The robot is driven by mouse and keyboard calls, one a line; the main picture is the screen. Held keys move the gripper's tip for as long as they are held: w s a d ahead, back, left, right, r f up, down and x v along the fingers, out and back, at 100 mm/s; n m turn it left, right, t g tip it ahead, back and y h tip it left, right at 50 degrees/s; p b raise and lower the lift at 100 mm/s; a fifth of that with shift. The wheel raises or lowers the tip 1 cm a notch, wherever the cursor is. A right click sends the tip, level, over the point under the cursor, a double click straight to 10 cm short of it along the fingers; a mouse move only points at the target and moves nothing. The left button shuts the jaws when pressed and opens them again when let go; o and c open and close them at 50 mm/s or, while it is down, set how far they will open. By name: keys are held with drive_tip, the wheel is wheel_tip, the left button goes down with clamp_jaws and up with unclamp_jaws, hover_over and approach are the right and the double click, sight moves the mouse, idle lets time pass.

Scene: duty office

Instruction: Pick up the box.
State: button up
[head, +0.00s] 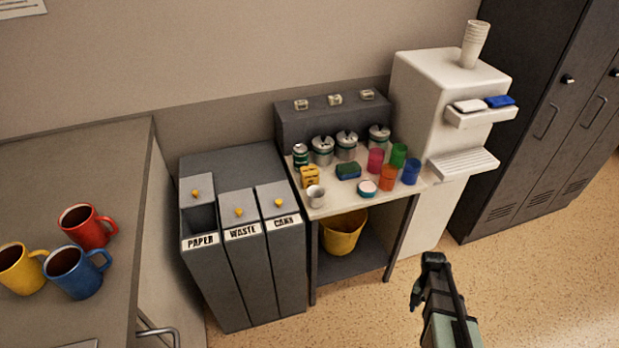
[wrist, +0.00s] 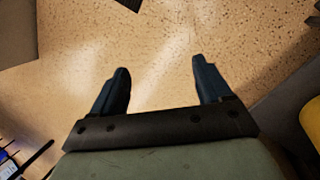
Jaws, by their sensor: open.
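A small yellow box-like item (head: 310,177) with dark marks stands on the small table (head: 327,207), near its left edge. A flat green and blue item (head: 348,171) lies to its right; I cannot tell whether it is a box. My gripper (head: 432,270) is over the floor, in front and to the right of the table, apart from everything on it. In the wrist view my gripper (wrist: 160,75) is open, with only speckled floor between its fingers. Neither item can be made out in the wrist view.
Cans (head: 322,151), coloured cups (head: 387,178), a white mug (head: 315,195) and a round tin (head: 367,188) crowd the table. Labelled bins (head: 242,250) stand left, a white dispenser (head: 425,100) right. A yellow bucket (head: 342,235) sits underneath. Floor (head: 540,260) at right is clear.

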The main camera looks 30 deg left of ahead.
drive_tip(key=w+a+r+m+t, duration=0.1)
drive_tip(key=w+a+r, duration=0.3)
drive_tip(key=w+r, duration=0.4)
drive_tip(key=w+a+r+t, duration=0.2)
drive_tip(key=w+a+r, duration=0.35)
drive_tip(key=w, duration=0.35)
drive_tip(key=w+a+r+m+t, duration=0.1)
drive_tip(key=w+a+r, duration=0.25)
drive_tip(key=r, duration=0.35)
drive_tip(key=w+a+r+t+h, duration=0.1)
drive_tip(key=w+a+r, duration=0.25)
drive_tip(key=r, duration=0.35)
drive_tip(key=w+a+r+m+t, duration=0.1)
drive_tip(key=w+a+r, duration=0.25)
drive_tip(key=r, duration=0.35)
wheel_tip(320, 180, up, 3)
drive_tip(key=m+g+y, duration=0.3)
drive_tip(key=m, duration=0.2)
hover_over(309, 169)
wheel_tip(309, 169, down, 7)
drive_tip(key=shift+s+f, duration=0.15)
drive_tip(key=shift+f, duration=0.05)
drive_tip(key=shift+d+f, duration=0.15)
drive_tip(key=shift+f, duration=2.5)
drive_tip(key=shift+c, duration=0.3)
drive_tip(key=c, duration=1)
